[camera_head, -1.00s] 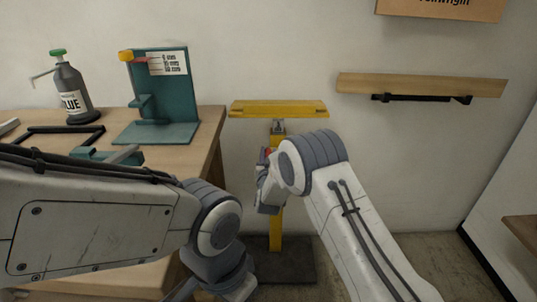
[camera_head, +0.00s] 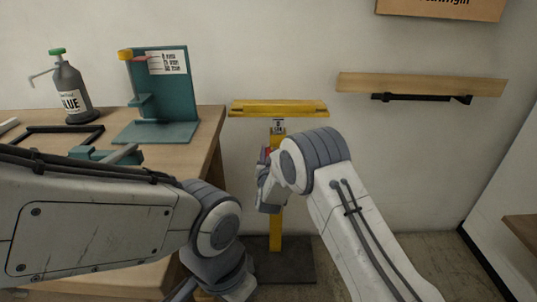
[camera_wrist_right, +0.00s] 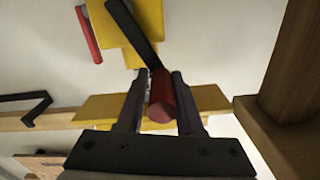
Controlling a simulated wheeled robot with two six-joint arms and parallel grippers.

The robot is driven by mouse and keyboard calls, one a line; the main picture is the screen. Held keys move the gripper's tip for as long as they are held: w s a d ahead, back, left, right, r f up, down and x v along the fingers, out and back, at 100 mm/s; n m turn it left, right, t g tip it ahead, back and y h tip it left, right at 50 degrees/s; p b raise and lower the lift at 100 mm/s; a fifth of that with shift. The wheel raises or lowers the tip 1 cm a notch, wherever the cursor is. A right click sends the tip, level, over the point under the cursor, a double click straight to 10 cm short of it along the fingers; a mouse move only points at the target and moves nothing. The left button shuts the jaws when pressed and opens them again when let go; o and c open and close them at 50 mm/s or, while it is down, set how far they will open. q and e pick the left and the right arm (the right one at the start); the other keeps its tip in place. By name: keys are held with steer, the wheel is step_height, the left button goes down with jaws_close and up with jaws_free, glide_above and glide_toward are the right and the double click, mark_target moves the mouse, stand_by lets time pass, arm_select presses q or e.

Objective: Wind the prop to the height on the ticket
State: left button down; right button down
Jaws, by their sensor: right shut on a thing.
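The prop is a yellow post (camera_head: 275,235) on a dark base plate (camera_head: 285,267), with a flat yellow top bar (camera_head: 278,108). Its crank has a black arm (camera_wrist_right: 135,32) and a red handle (camera_wrist_right: 161,98). My right gripper (camera_wrist_right: 159,82) is shut on the red handle, one finger on each side; in the head view its own arm partly hides it. A white card (camera_head: 167,62) with printed lines, perhaps the ticket, is on the teal stand; its text is too small to read.
The wooden bench (camera_head: 205,150) on the left carries the teal stand (camera_head: 180,105), a glue bottle (camera_head: 70,92) and a black frame (camera_head: 60,136). A wooden shelf (camera_head: 420,85) with a black bracket is on the wall, right of and above the prop.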

steer(key=shift+d+r, duration=0.1)
steer(key=shift+d+r+m+b, duration=0.1)
steer(key=shift+d+m+b, duration=1.85)
steer(key=shift+d+m, duration=0.55)
steer(key=c, duration=0.7)
jaws_free()
steer(key=shift+o, duration=0.2)
steer(key=s+p, duration=0.1)
steer(key=s, duration=0.9)
steer(key=shift+s, duration=0.3)
